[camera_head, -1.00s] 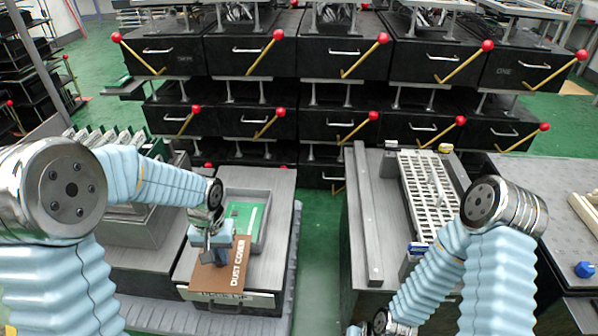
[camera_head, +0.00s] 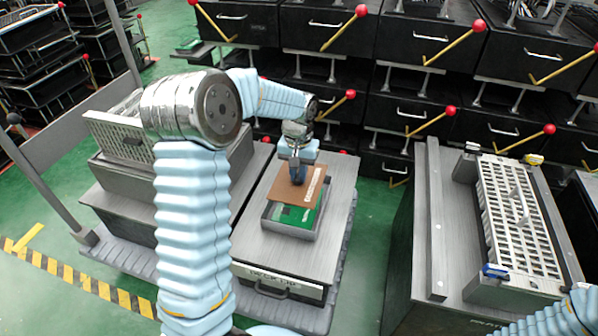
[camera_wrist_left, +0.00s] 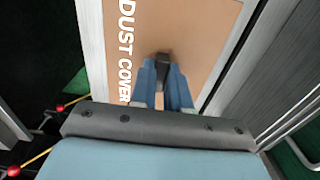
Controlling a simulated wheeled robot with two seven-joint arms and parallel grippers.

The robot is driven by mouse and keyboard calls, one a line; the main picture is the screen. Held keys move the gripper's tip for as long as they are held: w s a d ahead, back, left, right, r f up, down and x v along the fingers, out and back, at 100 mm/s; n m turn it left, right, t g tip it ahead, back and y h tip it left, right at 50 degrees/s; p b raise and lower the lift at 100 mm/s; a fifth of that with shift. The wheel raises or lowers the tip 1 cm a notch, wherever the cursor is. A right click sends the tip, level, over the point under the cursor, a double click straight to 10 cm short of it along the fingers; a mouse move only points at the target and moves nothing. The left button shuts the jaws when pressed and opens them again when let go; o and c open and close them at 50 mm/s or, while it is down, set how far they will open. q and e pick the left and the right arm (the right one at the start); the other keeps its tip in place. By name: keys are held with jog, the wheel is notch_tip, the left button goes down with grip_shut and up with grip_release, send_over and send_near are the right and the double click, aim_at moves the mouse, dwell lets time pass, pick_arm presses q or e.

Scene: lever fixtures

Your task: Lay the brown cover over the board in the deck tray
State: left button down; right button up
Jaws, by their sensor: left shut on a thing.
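The brown cover (camera_head: 300,185), lettered DUST COVER, is held by my left gripper (camera_head: 298,178). In the left wrist view the cover (camera_wrist_left: 195,30) lies flat below the left gripper (camera_wrist_left: 164,72), whose blue fingers are shut on a dark grip piece on it. The cover is over the far part of the grey deck tray (camera_head: 288,233). The green board (camera_head: 298,215) shows in the tray's near part; the rest is hidden. I cannot tell whether the cover touches the tray. My right gripper is out of view.
The tray sits on a grey-topped cabinet labelled DECK TOP (camera_head: 283,284). A grey slotted rack (camera_head: 515,215) stands on another bench at right, with green floor between. Black drawers with red-knobbed levers (camera_head: 447,112) fill the back.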

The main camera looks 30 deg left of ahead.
pick_arm(q)
notch_tip(320, 180, down, 8)
jog(key=b, duration=0.5)
jog(key=shift+s+r, duration=0.1)
jog(key=shift+r, duration=0.15)
jog(key=shift+f, duration=0.55)
jog(key=c, duration=1)
grip_release()
jog(key=shift+r, duration=0.1)
notch_tip(320, 180, up, 14)
jog(key=shift+f+p, duration=0.15)
jog(key=shift+p, duration=0.75)
